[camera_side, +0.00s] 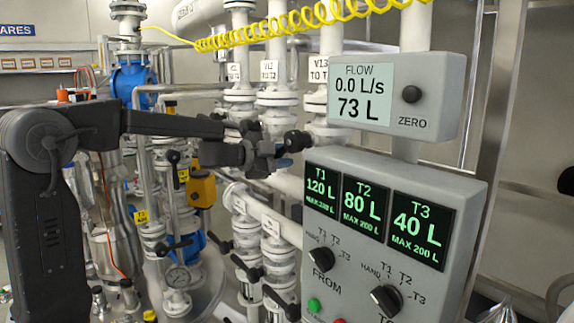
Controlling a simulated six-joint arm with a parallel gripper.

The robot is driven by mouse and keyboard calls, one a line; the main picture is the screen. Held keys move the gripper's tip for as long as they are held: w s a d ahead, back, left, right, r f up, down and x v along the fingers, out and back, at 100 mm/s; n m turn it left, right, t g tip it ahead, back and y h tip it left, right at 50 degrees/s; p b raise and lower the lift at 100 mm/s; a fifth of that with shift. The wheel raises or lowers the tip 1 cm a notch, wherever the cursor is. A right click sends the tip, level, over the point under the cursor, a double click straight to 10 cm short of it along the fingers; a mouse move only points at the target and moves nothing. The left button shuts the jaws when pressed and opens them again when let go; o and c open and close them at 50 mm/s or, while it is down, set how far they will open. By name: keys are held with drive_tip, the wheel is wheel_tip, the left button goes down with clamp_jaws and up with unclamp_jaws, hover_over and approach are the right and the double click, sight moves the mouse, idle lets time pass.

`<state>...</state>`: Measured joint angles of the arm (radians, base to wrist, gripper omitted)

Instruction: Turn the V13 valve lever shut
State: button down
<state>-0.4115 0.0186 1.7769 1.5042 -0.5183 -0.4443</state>
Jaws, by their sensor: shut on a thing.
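The V13 label (318,69) is on a white vertical pipe left of the flow display. The white V13 valve body (322,132) is below it, partly hidden by the display and panel. A black lever (298,140) shows at my gripper's tip, in front of the V13 pipe. My gripper (284,151) reaches in from the left and is shut on this lever. The fingers and lever are dark and overlap, so the exact grip and the lever's angle are hard to tell.
The flow display (388,98) reads 0.0 L/s and 73 L. The control panel (470,190) stands close to the right of my gripper, showing T1 120 L, T2 80 L and T3 40 L. A yellow coiled hose (290,25) hangs above. Pipes and black-levered valves crowd below.

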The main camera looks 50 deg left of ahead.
drive_tip(key=shift+a+r+m+y, duration=0.25)
drive_tip(key=shift+a+r+m, duration=0.05)
drive_tip(key=shift+r+m, duration=0.6)
drive_tip(key=shift+a+r+m+y, duration=0.3)
drive_tip(key=shift+r+m, duration=0.45)
drive_tip(key=shift+m, duration=0.3)
drive_tip(key=shift+a+r+m+y, duration=0.25)
drive_tip(key=shift+a+r+m, duration=0.05)
drive_tip(key=shift+r+m, duration=0.6)
drive_tip(key=c, duration=0.9)
unclamp_jaws()
drive_tip(key=shift+f, duration=0.15)
drive_tip(key=shift+c, duration=0.2)
drive_tip(key=s+r, duration=0.2)
drive_tip(key=s, duration=1.1)
drive_tip(key=shift+s+r, duration=0.3)
